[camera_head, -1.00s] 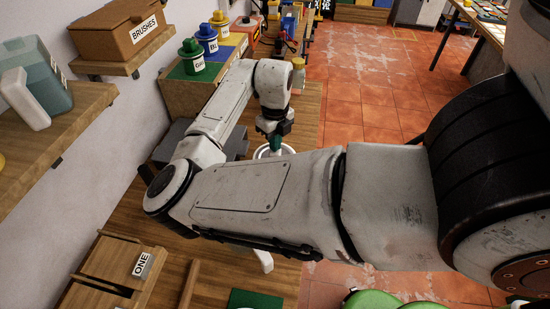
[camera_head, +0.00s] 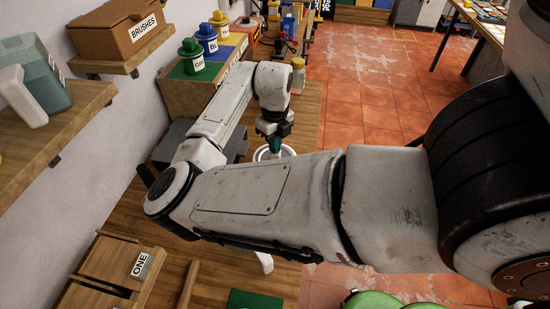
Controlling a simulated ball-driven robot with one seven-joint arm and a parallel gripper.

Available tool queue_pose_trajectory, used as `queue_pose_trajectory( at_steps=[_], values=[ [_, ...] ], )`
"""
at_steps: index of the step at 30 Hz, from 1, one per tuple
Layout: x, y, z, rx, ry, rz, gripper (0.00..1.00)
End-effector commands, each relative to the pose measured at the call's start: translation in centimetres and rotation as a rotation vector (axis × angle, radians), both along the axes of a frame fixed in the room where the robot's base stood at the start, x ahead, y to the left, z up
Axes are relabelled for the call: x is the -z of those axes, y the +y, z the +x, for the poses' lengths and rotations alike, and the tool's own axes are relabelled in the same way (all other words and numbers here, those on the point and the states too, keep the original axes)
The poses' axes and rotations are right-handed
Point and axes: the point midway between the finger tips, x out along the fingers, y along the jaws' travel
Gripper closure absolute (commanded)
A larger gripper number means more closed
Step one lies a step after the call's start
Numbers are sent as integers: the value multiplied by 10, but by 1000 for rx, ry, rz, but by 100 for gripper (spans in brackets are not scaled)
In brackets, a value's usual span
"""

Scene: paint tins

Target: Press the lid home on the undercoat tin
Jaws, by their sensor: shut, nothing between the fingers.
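A round white tin (camera_head: 289,151) stands on the wooden bench, and only part of its rim shows behind my forearm. I cannot read a label on it, and I cannot tell how its lid sits. My gripper (camera_head: 274,145) points down over the tin, its green fingertips together and empty. The tips are at or just above the tin's top; whether they touch it is hidden by my arm.
Green, blue and yellow lidded pots (camera_head: 207,40) stand on coloured squares at the back left. A jar (camera_head: 298,72) stands beyond my wrist. A wooden box marked ONE (camera_head: 110,262) is at the front left. A shelf with a BRUSHES box (camera_head: 118,30) juts from the wall.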

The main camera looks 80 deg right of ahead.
Motion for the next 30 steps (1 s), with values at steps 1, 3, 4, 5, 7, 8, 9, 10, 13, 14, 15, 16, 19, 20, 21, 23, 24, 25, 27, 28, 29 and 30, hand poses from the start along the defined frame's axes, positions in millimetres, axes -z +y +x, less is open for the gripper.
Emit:
queue_pose_trajectory(
  at_steps=[1,3,4,5,7,8,9,10,13,14,15,16,19,20,21,23,24,25,27,28,29,30],
  values=[
    [3,1,-1,1,1,6,100],
    [2,1,-1,1,1,6,100],
    [1,1,-1,1,1,6,100],
    [-1,1,-1,1,1,6,100],
    [-6,1,-1,1,2,5,100],
    [-8,1,-1,1,1,4,100],
    [-12,1,-1,1,1,4,100],
    [-14,1,-1,1,1,4,100],
    [-22,1,-1,2,1,3,100],
    [-24,0,-1,2,1,3,100],
    [-28,0,-1,1,1,3,100],
    [-30,0,-1,1,1,3,100],
    [-37,0,-1,1,1,3,100],
    [-39,0,-1,1,1,2,100],
    [-42,0,-1,1,1,2,100],
    [-47,0,-1,1,1,2,100],
    [-50,0,-1,1,1,2,100],
    [-52,0,-1,1,1,2,100],
    [-56,0,-1,1,1,2,100],
    [-58,0,-1,1,1,2,100],
    [-59,0,-1,1,1,2,100],
    [-59,0,-1,1,1,2,100]
  ],
)
